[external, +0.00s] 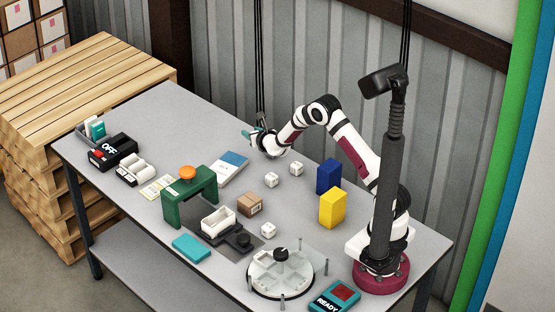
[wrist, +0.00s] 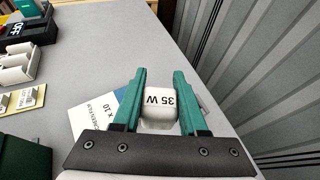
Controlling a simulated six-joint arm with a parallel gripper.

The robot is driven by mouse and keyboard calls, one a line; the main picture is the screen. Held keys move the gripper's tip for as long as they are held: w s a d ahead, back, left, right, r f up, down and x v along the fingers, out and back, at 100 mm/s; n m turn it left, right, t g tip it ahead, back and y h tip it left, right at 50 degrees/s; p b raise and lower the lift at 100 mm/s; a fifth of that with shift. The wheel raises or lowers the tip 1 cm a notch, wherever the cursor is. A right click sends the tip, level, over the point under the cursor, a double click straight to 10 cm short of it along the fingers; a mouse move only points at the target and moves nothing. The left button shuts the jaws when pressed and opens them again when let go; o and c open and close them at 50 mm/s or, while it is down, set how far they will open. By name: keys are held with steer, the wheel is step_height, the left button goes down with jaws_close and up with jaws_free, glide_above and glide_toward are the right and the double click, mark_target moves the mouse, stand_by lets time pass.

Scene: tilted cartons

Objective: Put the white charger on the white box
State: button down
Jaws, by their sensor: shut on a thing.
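In the external view my gripper (external: 254,133) is over the far edge of the table; I cannot make out the charger there. An open white box (external: 218,222) stands near the table's middle, by the green arch and well away from my gripper. Small white cubes (external: 297,168), (external: 270,180) and (external: 268,230) stand on the table.
A green arch (external: 174,206) with an orange knob, a brown carton (external: 249,204), and blue (external: 328,176) and yellow (external: 332,208) blocks stand around the middle. A blue-and-white packet (external: 231,168) lies near my gripper. A round clear fixture (external: 262,281) is in front.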

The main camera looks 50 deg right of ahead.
glide_above(222, 170)
steer(key=f, duration=0.6)
steer(key=shift+w+d+f, duration=0.1)
steer(key=shift+d+f, duration=0.1)
step_height(222, 170, down, 4)
steer(key=shift+a+f, duration=0.1)
steer(key=shift+a, duration=0.05)
steer(key=shift+f, duration=0.15)
steer(key=shift+c, duration=2.2)
jaws_free()
